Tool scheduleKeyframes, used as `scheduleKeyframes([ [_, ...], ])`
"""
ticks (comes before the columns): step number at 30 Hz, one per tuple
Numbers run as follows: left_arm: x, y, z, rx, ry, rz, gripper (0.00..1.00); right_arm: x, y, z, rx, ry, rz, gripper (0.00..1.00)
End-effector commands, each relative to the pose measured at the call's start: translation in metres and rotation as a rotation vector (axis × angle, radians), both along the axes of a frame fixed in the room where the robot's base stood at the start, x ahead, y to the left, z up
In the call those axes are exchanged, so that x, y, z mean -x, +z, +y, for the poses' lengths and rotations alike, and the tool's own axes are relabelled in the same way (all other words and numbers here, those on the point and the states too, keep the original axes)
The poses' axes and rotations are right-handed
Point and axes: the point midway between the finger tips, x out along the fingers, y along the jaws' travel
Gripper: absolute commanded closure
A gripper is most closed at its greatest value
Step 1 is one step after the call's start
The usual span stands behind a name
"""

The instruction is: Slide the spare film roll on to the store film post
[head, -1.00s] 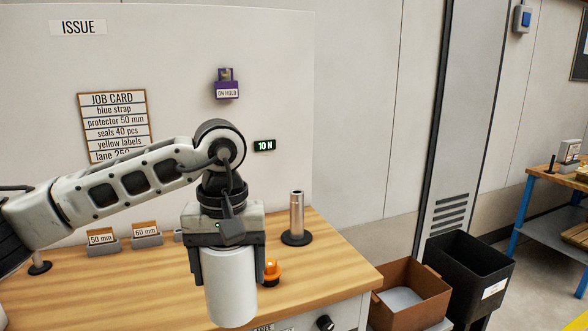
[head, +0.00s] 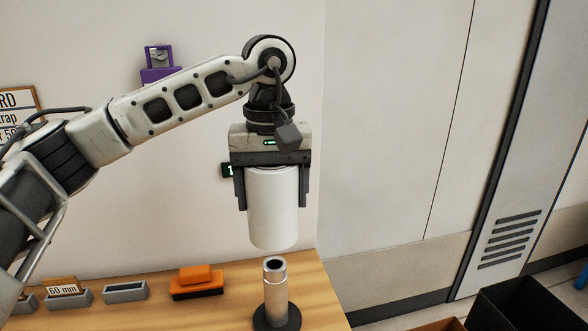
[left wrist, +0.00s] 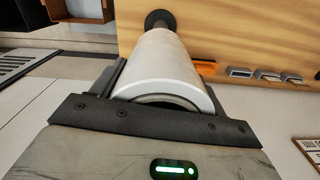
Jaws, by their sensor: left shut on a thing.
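The white film roll (head: 272,208) is upright in my left gripper (head: 272,190), which is shut on its sides. In the head view the roll hangs just above the silver post (head: 275,290), with a small gap between its lower end and the post top. The post stands on a round black base on the wooden bench. In the left wrist view the roll (left wrist: 165,65) points away from my gripper (left wrist: 160,95), and the black base (left wrist: 160,19) shows beyond its far end. My right gripper is not in view.
An orange and black block (head: 197,283) and small grey label trays (head: 125,291) sit on the bench (head: 190,315) left of the post. A dark bin (head: 520,308) and a brown box (head: 440,325) stand on the floor to the right. The wall is behind.

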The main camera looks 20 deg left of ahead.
Motion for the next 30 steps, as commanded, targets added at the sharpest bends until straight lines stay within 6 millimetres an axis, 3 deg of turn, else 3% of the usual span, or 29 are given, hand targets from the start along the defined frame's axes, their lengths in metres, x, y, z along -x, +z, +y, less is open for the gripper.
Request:
scheduleKeyframes([
  [14,0.001,0.001,-0.001,0.001,-0.002,-0.002,0.81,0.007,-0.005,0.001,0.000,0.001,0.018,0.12],
  [30,0.001,-0.043,-0.001,0.001,-0.001,0.000,0.81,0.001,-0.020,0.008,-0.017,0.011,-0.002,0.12],
])
